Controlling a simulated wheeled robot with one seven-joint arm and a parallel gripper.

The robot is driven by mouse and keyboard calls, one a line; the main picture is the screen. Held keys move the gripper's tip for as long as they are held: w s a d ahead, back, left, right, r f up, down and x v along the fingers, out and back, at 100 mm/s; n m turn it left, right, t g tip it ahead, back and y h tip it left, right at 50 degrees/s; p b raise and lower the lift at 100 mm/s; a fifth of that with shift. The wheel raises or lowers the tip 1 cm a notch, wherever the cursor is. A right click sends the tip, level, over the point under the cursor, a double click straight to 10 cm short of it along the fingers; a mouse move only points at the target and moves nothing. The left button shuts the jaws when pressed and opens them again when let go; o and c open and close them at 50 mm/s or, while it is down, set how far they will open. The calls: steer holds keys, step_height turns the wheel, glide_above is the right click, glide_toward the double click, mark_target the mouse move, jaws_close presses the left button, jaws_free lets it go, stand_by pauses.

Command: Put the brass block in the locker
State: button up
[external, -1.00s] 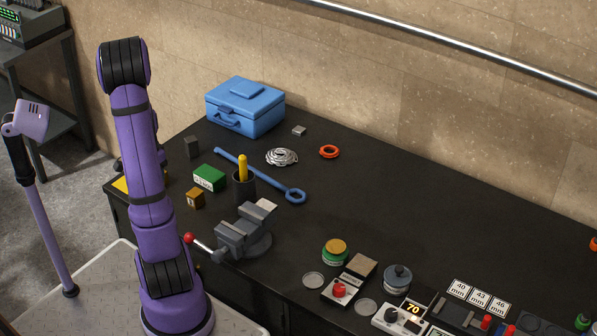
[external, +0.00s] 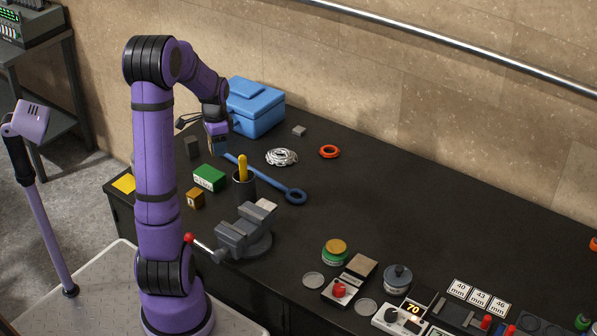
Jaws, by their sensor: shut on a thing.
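A small brass-coloured block (external: 195,198) with a marked face sits on the dark bench, in front of the green box and left of the vise. My gripper (external: 218,146) is raised over the back left of the bench, in front of the blue toolbox and behind the brass-coloured block, apart from it. It is shut on a small dark thing, mostly hidden by the fingers; I cannot tell what it is.
Near my gripper are a blue toolbox (external: 262,114), a dark grey block (external: 192,147), a green box (external: 209,178), a blue wrench (external: 265,178), a cup (external: 243,188) with a yellow-handled tool and a vise (external: 243,234).

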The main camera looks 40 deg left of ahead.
steer(key=w+d+m, duration=0.3)
steer(key=w+d, duration=0.2)
steer(key=d, duration=0.4)
steer(key=w+d+m, duration=0.3)
steer(key=w+d, duration=0.2)
steer(key=d, duration=0.4)
steer(key=shift+w+d, duration=0.4)
steer(key=d+m, duration=0.1)
steer(key=d, duration=0.2)
steer(key=w+d+m, duration=0.1)
steer(key=d, duration=0.3)
steer(key=w+d, duration=0.1)
steer(key=d, duration=0.2)
steer(key=shift+d+m, duration=0.3)
steer(key=shift+m, duration=0.1)
steer(key=d+m, duration=0.3)
steer(key=d, duration=0.9)
steer(key=shift+f, duration=0.15)
step_height(320, 180, down, 18)
steer(key=shift+a+r, duration=0.15)
steer(key=shift+r, duration=0.1)
steer(key=shift+w+f, duration=0.15)
steer(key=shift+f, duration=0.05)
glide_above(397, 221)
steer(key=shift+f, duration=0.75)
steer(key=shift+w+f, duration=0.1)
steer(key=shift+f, duration=1.65)
steer(key=shift+f, duration=0.15)
